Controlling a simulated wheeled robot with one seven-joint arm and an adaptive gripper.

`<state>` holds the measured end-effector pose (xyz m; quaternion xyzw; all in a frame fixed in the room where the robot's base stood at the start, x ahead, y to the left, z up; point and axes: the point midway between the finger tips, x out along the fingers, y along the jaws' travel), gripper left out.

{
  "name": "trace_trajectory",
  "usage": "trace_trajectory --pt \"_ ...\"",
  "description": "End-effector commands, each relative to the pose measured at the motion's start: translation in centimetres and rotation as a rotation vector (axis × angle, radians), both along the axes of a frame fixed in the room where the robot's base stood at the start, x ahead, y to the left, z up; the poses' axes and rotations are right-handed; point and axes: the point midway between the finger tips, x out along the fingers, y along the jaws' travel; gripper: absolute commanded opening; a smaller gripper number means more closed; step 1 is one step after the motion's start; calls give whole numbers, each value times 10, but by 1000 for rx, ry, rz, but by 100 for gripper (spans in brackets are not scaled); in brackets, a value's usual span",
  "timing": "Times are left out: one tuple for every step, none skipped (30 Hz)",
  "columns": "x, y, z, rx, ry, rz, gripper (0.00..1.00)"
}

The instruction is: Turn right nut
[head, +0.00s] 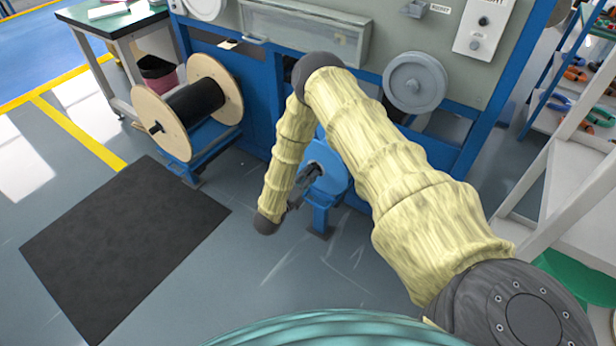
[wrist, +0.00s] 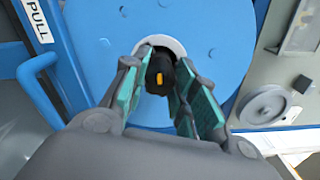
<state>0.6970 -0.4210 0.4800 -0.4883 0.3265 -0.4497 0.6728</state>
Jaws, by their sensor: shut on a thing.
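In the wrist view the nut is a dark, rounded piece (wrist: 157,66) with a yellow mark, at the centre of a large blue disc (wrist: 200,40). A pale ring (wrist: 174,44) shows behind it. My gripper (wrist: 160,82) has its two teal-padded fingers on either side of the nut and is shut on it. The fingers hide the nut's sides. In the head view my gripper (head: 298,187) is at the blue stand (head: 322,196) low in front of the machine, partly hidden by my arm. The nut cannot be made out there.
A blue handle (wrist: 38,88) beside a PULL label is left of the disc. A grey wheel (wrist: 264,105) is on the right. In the head view a black cable spool (head: 195,103) stands left, a dark mat (head: 125,240) lies on the floor, and white steps (head: 560,190) stand right.

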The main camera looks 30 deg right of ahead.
Motion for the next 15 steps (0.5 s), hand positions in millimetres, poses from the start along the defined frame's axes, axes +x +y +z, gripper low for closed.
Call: trace_trajectory --pt "-1 -1 -2 19 -36 -3 4" --pt "-1 -1 -1 29 -63 -2 4" --pt "-1 -1 -1 43 -97 -2 4" --pt "-1 -1 -1 53 -122 -2 4" --pt "-1 -1 -1 64 -147 -2 4" --pt "-1 -1 -2 77 -178 -2 4" --pt "-1 -1 -1 86 -201 -2 4" --pt "-1 -1 -1 95 -224 -3 4" --pt "-1 -1 -1 108 -253 -2 4" --pt "-1 -1 -1 116 -273 -2 4" --pt "-1 -1 -1 125 -294 -2 4" --pt "-1 -1 -1 135 -318 -2 4" --pt "-1 0 -1 142 -336 -1 4" --pt "-1 0 -1 149 -353 -1 4" --pt "-1 0 -1 157 -375 -2 4"
